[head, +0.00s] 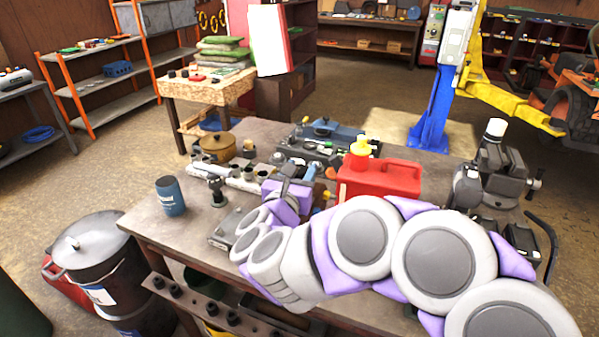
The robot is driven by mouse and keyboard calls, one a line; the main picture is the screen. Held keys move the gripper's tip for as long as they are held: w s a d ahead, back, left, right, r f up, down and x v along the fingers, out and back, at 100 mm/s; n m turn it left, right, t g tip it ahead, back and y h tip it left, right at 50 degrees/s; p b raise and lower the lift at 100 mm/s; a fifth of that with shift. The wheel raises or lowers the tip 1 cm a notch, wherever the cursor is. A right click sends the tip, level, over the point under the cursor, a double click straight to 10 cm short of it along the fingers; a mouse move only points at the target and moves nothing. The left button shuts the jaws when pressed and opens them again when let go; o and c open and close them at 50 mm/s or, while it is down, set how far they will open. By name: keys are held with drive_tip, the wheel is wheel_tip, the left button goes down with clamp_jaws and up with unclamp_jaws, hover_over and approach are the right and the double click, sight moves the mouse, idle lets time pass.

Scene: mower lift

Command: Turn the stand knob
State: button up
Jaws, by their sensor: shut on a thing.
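My purple and white arm reaches in from the lower right over the cluttered workbench (150,228). My gripper (290,174) is at its far end, above the middle of the bench, among grey metal parts. Its fingers look closed on a small dark part, but they are small and partly hidden by the purple wrist. I cannot tell for sure whether that part is the stand knob. A small grey stand-like tool (216,189) stands on the bench to the left of my gripper, apart from it.
A red canister with a yellow cap (388,178) is close to the right of my gripper. A blue can (170,196) and a brown pot (214,148) are on the left. A dark machine (500,175) is on the right. A blue and yellow lift (437,105) stands behind.

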drive_tip(key=y, duration=0.1)
drive_tip(key=n+y, duration=0.2)
drive_tip(key=shift+d+r+t, duration=0.2)
drive_tip(key=shift+r+t, duration=0.05)
drive_tip(key=shift+t, duration=0.05)
drive_tip(key=shift+w+r+n+y, duration=0.1)
drive_tip(key=shift+n+y, duration=0.8)
drive_tip(key=shift+y, duration=0.5)
drive_tip(key=shift+a+r+n+y, duration=0.15)
drive_tip(key=shift+n+y, duration=0.85)
drive_tip(key=shift+y, duration=0.6)
drive_tip(key=shift+w+d+n+g+y, duration=0.1)
drive_tip(key=shift+n+g+y, duration=0.3)
drive_tip(key=shift+y, duration=0.3)
drive_tip(key=shift+w+d+n+g+y, duration=0.1)
drive_tip(key=shift+n+g+y, duration=0.1)
drive_tip(key=shift+n+y, duration=0.4)
drive_tip(key=shift+s+r+n+g+y, duration=0.1)
drive_tip(key=shift+n+g+y, duration=1)
drive_tip(key=shift+y, duration=0.7)
drive_tip(key=o, duration=0.8)
drive_tip(key=shift+a, duration=0.1)
drive_tip(key=shift+o, duration=0.8)
drive_tip(key=shift+s, duration=0.1)
drive_tip(key=shift+f, duration=0.4)
